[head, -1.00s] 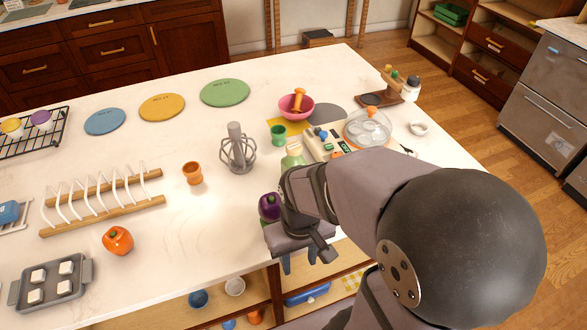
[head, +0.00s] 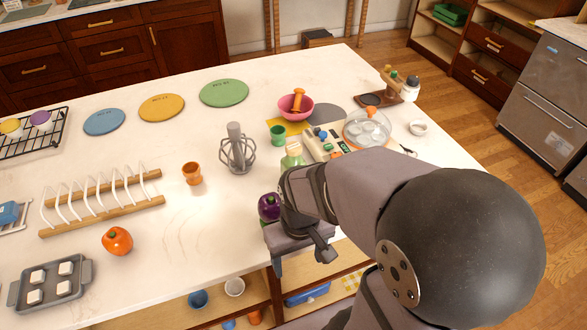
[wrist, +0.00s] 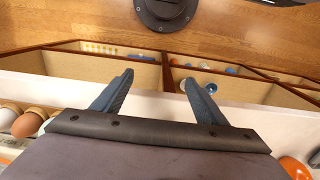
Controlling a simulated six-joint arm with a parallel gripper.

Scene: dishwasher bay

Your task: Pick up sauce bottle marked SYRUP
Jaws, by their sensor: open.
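No label reading SYRUP is legible in either view. A pale green bottle-like item (head: 293,153) stands on the counter in the head view, partly hidden behind my arm; I cannot tell if it is the sauce bottle. A white bottle with a dark cap (head: 411,89) stands at the counter's far right. My gripper (head: 298,262) hangs at the counter's front edge, partly covered by its own wrist. In the wrist view my gripper (wrist: 159,78) is open, with nothing between its fingers.
A purple vegetable (head: 269,206) is right beside my gripper. A whisk-like stand (head: 237,150), an orange cup (head: 192,173), a green cup (head: 278,134) and a pink bowl (head: 296,107) stand beyond. Open shelves with cups (head: 235,287) lie below.

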